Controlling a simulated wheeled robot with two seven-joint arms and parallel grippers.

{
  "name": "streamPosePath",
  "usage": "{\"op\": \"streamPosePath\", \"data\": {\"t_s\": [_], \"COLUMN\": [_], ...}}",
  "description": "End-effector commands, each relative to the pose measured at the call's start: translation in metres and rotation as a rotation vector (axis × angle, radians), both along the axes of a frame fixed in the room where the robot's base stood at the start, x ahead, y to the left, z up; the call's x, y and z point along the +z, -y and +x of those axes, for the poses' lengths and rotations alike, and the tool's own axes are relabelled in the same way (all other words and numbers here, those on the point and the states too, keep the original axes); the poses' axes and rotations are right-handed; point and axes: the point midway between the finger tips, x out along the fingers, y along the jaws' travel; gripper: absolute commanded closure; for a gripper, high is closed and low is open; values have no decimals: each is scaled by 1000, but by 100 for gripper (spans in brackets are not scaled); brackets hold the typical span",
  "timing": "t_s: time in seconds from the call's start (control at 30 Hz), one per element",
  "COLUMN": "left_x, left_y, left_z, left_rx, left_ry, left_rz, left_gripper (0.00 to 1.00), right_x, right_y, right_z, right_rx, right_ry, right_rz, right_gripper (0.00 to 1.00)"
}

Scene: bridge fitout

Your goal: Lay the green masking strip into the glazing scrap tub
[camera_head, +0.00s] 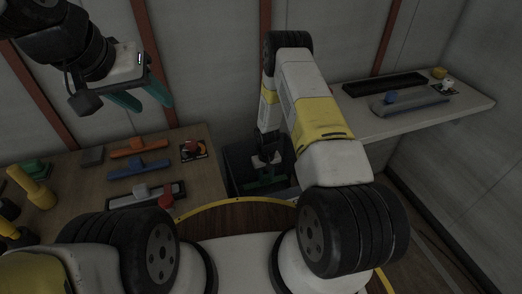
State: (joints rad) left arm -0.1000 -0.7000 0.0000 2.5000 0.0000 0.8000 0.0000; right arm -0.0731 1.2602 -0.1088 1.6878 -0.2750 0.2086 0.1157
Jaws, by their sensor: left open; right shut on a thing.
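The green masking strip (264,182) is low in the middle of the view, inside the outline of a dark tub (236,165), which I take for the glazing scrap tub. My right gripper (266,171) reaches down into the tub and is shut on the strip. My forearm hides part of the tub's right side, and I cannot tell whether the strip touches the tub floor. My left gripper (141,99), with teal fingers, is open and empty, raised above the left table.
The right shelf (360,124) holds a black tray (384,85) and a grey piece (418,104).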

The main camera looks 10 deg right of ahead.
Motion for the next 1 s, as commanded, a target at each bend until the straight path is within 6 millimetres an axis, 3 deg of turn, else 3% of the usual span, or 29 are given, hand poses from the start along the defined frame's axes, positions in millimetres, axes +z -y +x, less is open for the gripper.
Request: {"op": "streamPosePath", "data": {"t_s": [1.0], "left_x": [0], "left_y": [0], "left_z": [0], "left_rx": [0], "left_ry": [0], "left_rz": [0], "left_gripper": [52], "right_x": [-139], "right_y": [0], "right_z": [-1], "right_rx": [-1], "right_ry": [-2], "right_rz": [1], "right_gripper": [100]}}
